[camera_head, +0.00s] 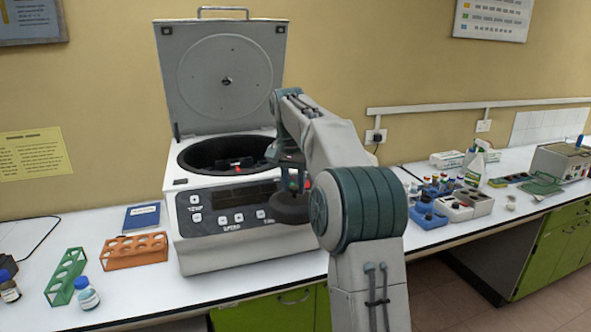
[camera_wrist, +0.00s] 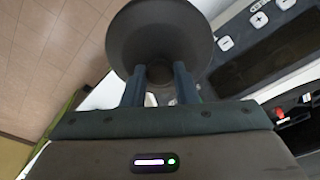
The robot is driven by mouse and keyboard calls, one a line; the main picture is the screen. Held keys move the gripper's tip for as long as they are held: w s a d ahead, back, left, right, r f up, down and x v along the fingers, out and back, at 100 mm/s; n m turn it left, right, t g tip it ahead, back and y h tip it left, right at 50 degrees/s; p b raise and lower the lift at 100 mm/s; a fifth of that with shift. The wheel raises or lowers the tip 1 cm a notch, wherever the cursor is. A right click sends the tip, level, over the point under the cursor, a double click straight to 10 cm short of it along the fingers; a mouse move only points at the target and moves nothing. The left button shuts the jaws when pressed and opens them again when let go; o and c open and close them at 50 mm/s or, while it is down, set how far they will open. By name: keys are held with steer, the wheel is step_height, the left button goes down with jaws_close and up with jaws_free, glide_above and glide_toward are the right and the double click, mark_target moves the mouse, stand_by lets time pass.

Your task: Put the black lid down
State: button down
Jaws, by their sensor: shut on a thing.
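The black lid (camera_wrist: 160,32) is a dark round disc with a raised rim, held between the two fingers of my gripper (camera_wrist: 160,78) in the wrist view. In the head view the lid (camera_head: 291,207) hangs in front of the right part of the centrifuge's front panel, clear of the bench. My gripper (camera_head: 291,180) is shut on it, and my arm hides part of the lid's right side. The centrifuge (camera_head: 222,245) stands with its cover (camera_head: 225,75) raised. Its bowl is open, with a dark rotor and a red part inside.
An orange rack (camera_head: 135,250), a green rack (camera_head: 66,276), a blue book (camera_head: 141,216) and small bottles (camera_head: 86,293) stand left of the centrifuge. Blue and white tube holders (camera_head: 466,203) stand at the right. The white bench (camera_head: 215,286) is bare along the centrifuge's front.

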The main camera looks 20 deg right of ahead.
steer(key=s+a+f+n, duration=0.2)
steer(key=s+a+f, duration=0.1)
steer(key=f, duration=0.9)
steer(key=s+a+f+n, duration=0.3)
steer(key=s+f, duration=0.3)
steer(key=f, duration=0.6)
steer(key=s+a+f+n+y, duration=0.1)
steer(key=s+a+f+n, duration=0.2)
steer(key=f, duration=0.9)
steer(key=shift+s+f, duration=0.3)
steer(key=shift+s, duration=0.9)
